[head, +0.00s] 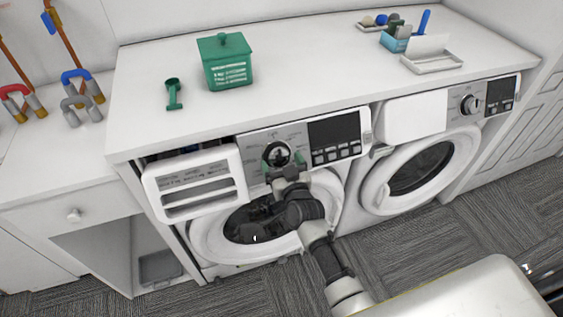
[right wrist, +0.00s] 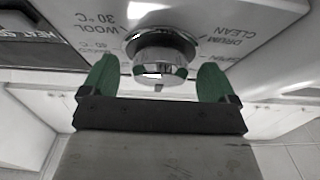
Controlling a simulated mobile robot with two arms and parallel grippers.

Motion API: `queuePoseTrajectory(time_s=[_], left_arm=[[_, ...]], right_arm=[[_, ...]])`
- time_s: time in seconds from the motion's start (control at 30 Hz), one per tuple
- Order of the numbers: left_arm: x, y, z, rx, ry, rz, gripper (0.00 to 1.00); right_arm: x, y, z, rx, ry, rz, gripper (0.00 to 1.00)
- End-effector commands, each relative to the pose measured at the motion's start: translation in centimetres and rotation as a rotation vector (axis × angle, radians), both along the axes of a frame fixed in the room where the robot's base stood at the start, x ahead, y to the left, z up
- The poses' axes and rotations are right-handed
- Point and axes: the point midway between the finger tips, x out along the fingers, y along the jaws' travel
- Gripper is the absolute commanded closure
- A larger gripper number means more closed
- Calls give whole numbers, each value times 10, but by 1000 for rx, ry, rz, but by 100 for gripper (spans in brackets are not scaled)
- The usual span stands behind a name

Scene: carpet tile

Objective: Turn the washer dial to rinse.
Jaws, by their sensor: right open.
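The washer dial (head: 276,154) is a round chrome and black knob on the control panel of the left machine. In the right wrist view the dial (right wrist: 160,55) is at the top middle, with labels such as wool 30 °C and drum clean around it. My right gripper (head: 282,163) is at the dial. Its green fingertips (right wrist: 160,80) are open, one on each side of the dial, with a gap showing between them and the knob. Whether either finger touches it I cannot tell. The rinse mark is not readable. My left gripper is not in view.
The left washer's detergent drawer (head: 194,182) sticks out left of the dial. A dark display (head: 335,133) is right of it. On the white countertop (head: 300,70) are a green lidded box (head: 227,62) and a green scoop (head: 174,94). A second machine (head: 425,165) stands to the right.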

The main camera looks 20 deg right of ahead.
Motion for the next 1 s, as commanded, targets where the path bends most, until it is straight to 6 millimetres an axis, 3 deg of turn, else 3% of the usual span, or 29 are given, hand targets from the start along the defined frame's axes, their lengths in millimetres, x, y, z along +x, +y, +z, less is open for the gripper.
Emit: queuePoseTrajectory(time_s=[0.3,0.63,1.0], left_arm=[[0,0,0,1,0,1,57],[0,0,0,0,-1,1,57],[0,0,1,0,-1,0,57]], right_arm=[[3,0,0,0,1,0,11],[3,0,0,0,1,0,58],[3,-2,0,-75,-2,37,58]])
